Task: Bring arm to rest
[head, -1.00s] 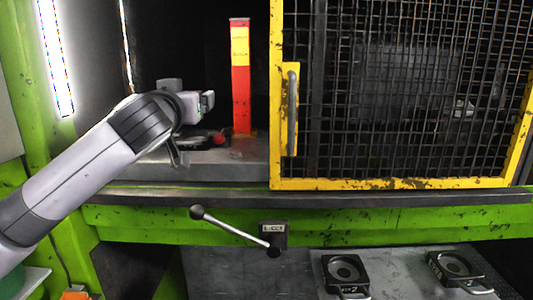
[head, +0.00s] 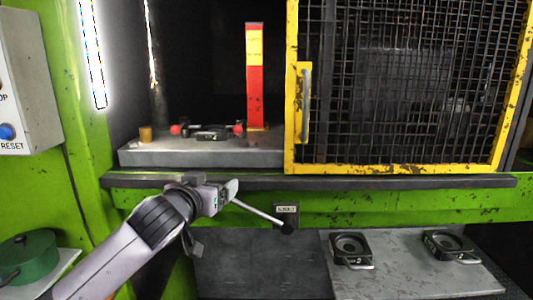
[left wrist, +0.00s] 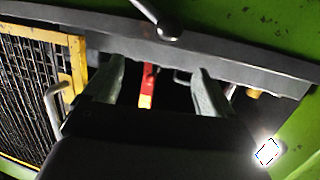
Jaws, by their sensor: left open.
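My left gripper (head: 228,192) is in front of the press's green front beam, just below the dark ledge. It is open, and its two fingers show apart with nothing between them in the left wrist view (left wrist: 157,78). My right gripper is not in view.
A yellow-framed mesh guard (head: 400,168) stands at the right. A red and yellow post (head: 254,90) stands on the press bed (head: 200,153). Two dies (head: 349,249) (head: 447,245) lie on a grey plate lower right. A control box (head: 25,90) and green pot (head: 26,256) are at left.

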